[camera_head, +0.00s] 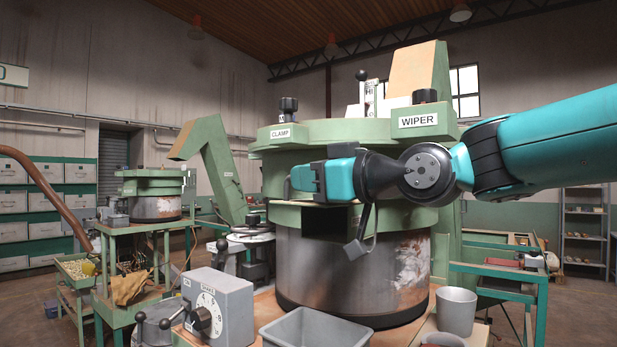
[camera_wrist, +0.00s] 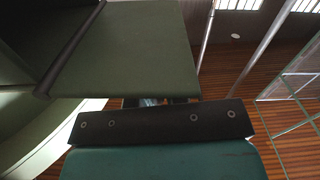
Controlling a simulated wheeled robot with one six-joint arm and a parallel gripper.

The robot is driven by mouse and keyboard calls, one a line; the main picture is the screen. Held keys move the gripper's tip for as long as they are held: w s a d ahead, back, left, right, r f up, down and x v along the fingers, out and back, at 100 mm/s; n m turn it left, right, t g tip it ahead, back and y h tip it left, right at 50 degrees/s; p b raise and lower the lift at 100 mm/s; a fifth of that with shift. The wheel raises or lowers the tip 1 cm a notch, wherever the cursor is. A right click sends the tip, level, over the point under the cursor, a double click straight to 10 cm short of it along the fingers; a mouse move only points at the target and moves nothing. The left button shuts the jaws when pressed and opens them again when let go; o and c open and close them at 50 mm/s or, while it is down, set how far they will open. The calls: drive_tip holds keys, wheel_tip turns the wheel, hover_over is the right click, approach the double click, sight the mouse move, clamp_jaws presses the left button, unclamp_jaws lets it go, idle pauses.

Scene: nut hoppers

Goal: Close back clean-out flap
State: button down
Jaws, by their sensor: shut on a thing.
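The large hopper nearest me has a green upper body and a worn metal drum (camera_head: 335,265). A dark rectangular opening (camera_head: 325,220) shows in its green band, below my gripper. My gripper (camera_head: 298,179) is at the front of this hopper, above and left of the opening. In the wrist view a flat green flap (camera_wrist: 125,55) stands out past a dark hinge-like edge, and my gripper (camera_wrist: 155,101) is shut on its near edge. The flap is raised and open. In the head view my gripper and arm hide most of it.
A grey bin (camera_head: 305,328), a dial box (camera_head: 220,308) and a grey cup (camera_head: 456,310) stand below the hopper. A smaller hopper (camera_head: 155,190) stands further back at left. CLAMP and WIPER labels mark the top parts.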

sight(304, 203)
drive_tip(key=f+n+b, duration=0.1)
drive_tip(key=b, duration=0.2)
drive_tip(key=n+b, duration=0.1)
drive_tip(key=b, duration=0.2)
drive_tip(key=f+n+b, duration=0.1)
drive_tip(key=b, duration=0.2)
drive_tip(key=shift+s+a+f+n, duration=0.25)
drive_tip(key=shift+s+f+n, duration=0.1)
drive_tip(key=shift+s+n, duration=0.05)
drive_tip(key=f+n+b, duration=0.1)
drive_tip(key=n+b, duration=0.1)
drive_tip(key=b, duration=0.3)
drive_tip(key=shift+s+a+f+n, duration=0.1)
drive_tip(key=shift+s+f+n, duration=0.05)
drive_tip(key=shift+n, duration=0.25)
drive_tip(key=f+n+b, duration=0.1)
drive_tip(key=n+b, duration=0.3)
drive_tip(key=w+d+f+n+b, duration=0.1)
drive_tip(key=f+n+b, duration=0.1)
drive_tip(key=n+b, duration=0.2)
drive_tip(key=f+n+b, duration=0.1)
drive_tip(key=n+b, duration=0.2)
drive_tip(key=b, duration=0.2)
drive_tip(key=shift+w+d+f+n, duration=0.25)
drive_tip(key=shift+w+f+n, duration=0.1)
drive_tip(key=shift+f+n, duration=0.05)
drive_tip(key=c, duration=1.2)
unclamp_jaws()
drive_tip(key=shift+w, duration=0.1)
drive_tip(key=shift+f, duration=0.15)
